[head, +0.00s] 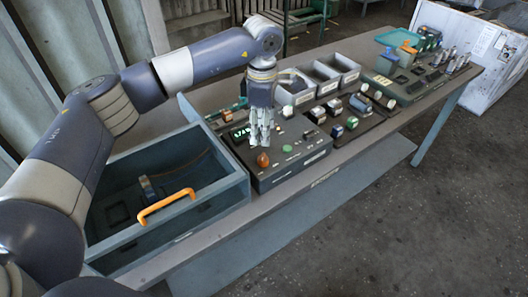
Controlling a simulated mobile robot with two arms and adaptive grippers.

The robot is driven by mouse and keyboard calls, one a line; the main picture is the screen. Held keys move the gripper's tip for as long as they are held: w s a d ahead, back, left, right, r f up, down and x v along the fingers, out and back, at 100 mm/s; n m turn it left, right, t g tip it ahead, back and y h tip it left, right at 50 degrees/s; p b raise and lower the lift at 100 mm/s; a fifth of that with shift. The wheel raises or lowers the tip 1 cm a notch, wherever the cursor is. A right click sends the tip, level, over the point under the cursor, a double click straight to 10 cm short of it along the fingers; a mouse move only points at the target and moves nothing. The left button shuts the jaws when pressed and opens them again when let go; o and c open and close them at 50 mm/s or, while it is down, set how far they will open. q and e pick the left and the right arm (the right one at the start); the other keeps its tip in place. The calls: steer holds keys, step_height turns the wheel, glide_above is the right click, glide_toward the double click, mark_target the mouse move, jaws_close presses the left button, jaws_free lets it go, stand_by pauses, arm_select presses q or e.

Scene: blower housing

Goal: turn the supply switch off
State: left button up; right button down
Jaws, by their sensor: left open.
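A dark control box (290,172) stands on the bench near the middle of the head view. It carries a lit green display (241,133), an orange-red knob (263,160), a green button (287,148) and small controls to the right. I cannot tell which control is the supply switch or how it is set. My left gripper (261,141) points down over the box, just right of the display and behind the orange-red knob. It is open, with nothing seen between its fingers, and it hides part of the panel. My right gripper is not in view.
A grey-blue box with an orange handle (166,204) stands at the left, beside the control box. Grey bins (297,93) line the bench's back. Several small parts lie on dark trays to the right, with a green tray (397,38) beyond. The floor in front is clear.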

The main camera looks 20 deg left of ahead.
mark_target(263, 156)
arm_select(q)
step_height(263, 156, down, 9)
steer(key=p, duration=0.3)
steer(key=shift+s+d+f, duration=0.1)
steer(key=shift+f, duration=0.7)
steer(key=c, duration=1.1)
